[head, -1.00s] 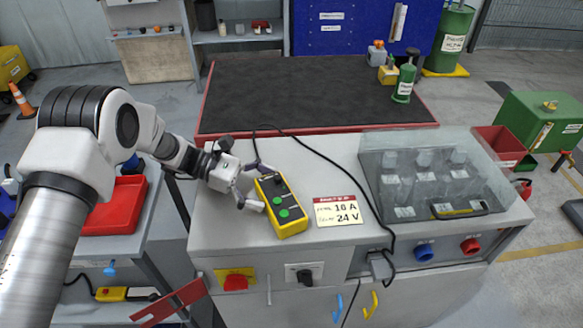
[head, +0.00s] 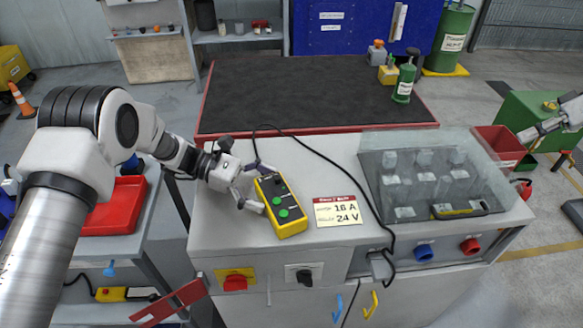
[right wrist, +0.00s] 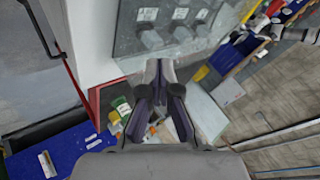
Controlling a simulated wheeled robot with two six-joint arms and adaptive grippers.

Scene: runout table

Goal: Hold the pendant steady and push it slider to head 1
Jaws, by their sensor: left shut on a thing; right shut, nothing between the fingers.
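The yellow pendant (head: 287,226) lies on the grey bench top, its black face up with green buttons. Its slider is too small to make out. My left gripper (head: 258,187) is shut on the pendant from its left side, one finger near its upper end and one beside its lower half. My right gripper (head: 526,136) is at the right edge of the head view, far from the pendant, beyond the clear-covered panel. In the right wrist view my right gripper (right wrist: 160,100) is shut and empty; the pendant is not in that view.
A black cable runs from the pendant across the bench. A card (head: 338,211) reading 16 A and 24 V lies to its right. A clear-covered panel (head: 380,185) with several blocks stands further right. A red bin (head: 497,143) is beyond it. The dark table (head: 310,95) behind is mostly clear.

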